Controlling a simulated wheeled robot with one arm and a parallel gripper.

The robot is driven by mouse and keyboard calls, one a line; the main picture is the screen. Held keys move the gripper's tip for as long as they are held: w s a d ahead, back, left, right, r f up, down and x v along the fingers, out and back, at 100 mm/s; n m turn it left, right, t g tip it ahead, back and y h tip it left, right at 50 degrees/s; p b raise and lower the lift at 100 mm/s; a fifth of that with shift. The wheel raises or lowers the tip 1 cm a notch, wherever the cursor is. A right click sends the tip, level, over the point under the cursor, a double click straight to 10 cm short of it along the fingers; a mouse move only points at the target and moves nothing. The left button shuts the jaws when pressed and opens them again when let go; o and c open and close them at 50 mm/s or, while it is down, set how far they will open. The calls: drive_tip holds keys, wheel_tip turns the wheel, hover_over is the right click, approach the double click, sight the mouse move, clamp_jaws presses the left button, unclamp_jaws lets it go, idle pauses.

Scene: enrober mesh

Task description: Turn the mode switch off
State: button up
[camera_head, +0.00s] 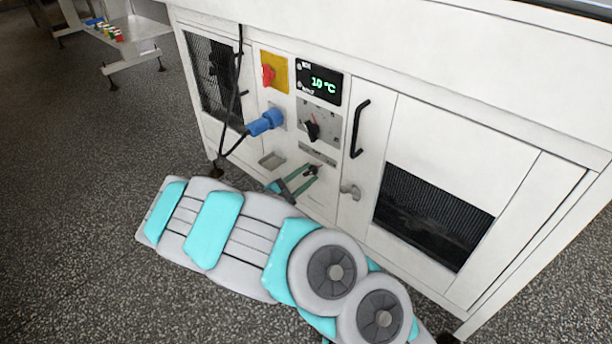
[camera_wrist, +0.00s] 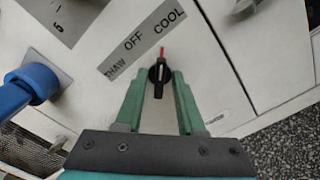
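The mode switch (camera_wrist: 159,74) is a small black knob with a white line and a red tip. In the wrist view it sits below a grey label strip (camera_wrist: 143,42) reading THAW, OFF, COOL, and its red tip points up toward COOL. In the head view the switch (camera_head: 312,170) is small, under the strip (camera_head: 317,152). My gripper (camera_wrist: 158,82) is open, its green fingers either side of the knob in the wrist view, with gaps on both sides. It also shows in the head view (camera_head: 302,178) close to the panel. I cannot tell the exact depth between fingertips and knob.
Above are another black knob (camera_head: 313,131) on a grey plate, a display (camera_head: 318,83) reading 10 °C and a red switch on yellow (camera_head: 271,73). A blue plug (camera_head: 266,122) with a cable is at left, a black door handle (camera_head: 358,128) at right.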

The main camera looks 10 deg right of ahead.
clamp_jaws()
drive_tip(key=n+p, duration=0.3)
drive_tip(key=shift+r, duration=0.2)
drive_tip(key=n+p, duration=0.3)
drive_tip(key=n, duration=0.2)
drive_tip(key=shift+f+n, duration=0.1)
drive_tip(key=shift+n, duration=0.2)
idle(0.5)
drive_tip(key=shift+o, duration=1.4)
unclamp_jaws()
drive_tip(key=shift+w, duration=0.1)
